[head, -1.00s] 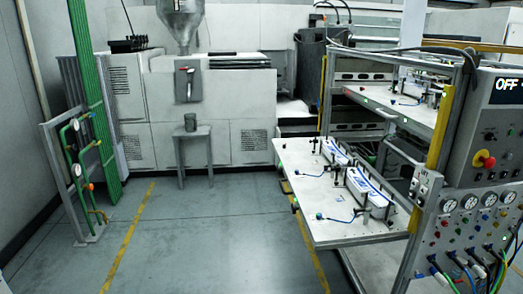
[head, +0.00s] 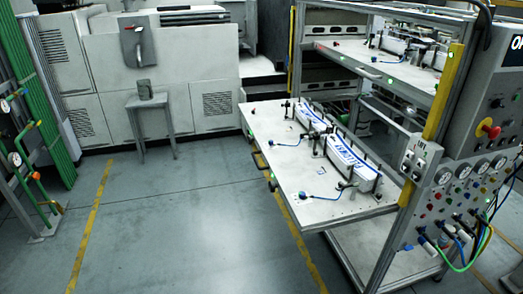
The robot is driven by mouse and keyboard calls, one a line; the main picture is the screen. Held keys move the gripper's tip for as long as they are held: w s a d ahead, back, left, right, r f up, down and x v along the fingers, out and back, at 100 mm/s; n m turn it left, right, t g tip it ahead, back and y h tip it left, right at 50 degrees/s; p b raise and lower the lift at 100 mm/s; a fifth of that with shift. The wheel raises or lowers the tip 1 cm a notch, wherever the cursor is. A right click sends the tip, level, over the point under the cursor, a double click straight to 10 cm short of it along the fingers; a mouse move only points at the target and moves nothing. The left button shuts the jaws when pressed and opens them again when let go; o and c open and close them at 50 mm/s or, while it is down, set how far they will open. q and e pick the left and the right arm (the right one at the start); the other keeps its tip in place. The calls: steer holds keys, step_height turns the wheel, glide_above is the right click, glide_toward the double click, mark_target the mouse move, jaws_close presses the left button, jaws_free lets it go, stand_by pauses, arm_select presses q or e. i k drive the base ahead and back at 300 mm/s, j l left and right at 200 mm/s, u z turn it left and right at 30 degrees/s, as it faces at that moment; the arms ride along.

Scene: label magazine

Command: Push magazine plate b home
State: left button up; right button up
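A magazine plate (head: 290,165) is pulled out of the rack at its lower level and sticks out to the left over the floor. White label holders with blue stripes (head: 350,163), small posts and blue hoses stand on it. A second plate (head: 372,66) sits at the upper level, mostly inside the rack frame. I cannot read a letter on either plate, so I cannot tell which one is b. Neither of my grippers is in view.
The rack's control panel (head: 470,150) with gauges, a red knob and hanging cables stands at the right. A small stool (head: 150,110) with a can stands by the grey machine. Green pipes (head: 50,110) run along the left. The floor (head: 190,225) in front is clear.

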mark_target(290, 165)
steer(key=i+l, duration=0.15)
steer(key=i, duration=0.6)
steer(key=i+l+z, duration=0.1)
steer(key=i, duration=0.6)
steer(key=l, duration=0.1)
